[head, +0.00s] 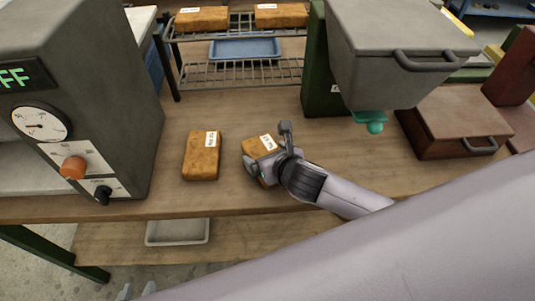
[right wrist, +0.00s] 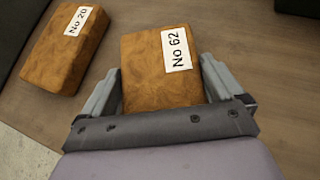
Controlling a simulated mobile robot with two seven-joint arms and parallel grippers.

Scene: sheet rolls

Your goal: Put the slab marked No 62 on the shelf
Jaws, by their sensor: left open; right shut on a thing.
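The slab marked No 62 (right wrist: 150,68) is a brown block with a white label, also in the head view (head: 256,144). It is at the work table, between the fingers of my right gripper (head: 268,148), which is shut on it. I cannot tell whether the slab touches the table. In the right wrist view the fingers (right wrist: 160,72) flank its two sides and the label is uncovered. My left gripper (head: 137,291) is open, only its tips showing at the bottom edge. The wire shelf (head: 240,74) stands at the back of the table.
Another slab, No 20 (head: 202,160), lies left of the held slab. Two slabs (head: 202,19) sit on the shelf's upper level, and a blue tray (head: 245,48) shows lower down. A grey machine (head: 85,100) stands left; a press (head: 395,50) and brown box (head: 455,120) stand right.

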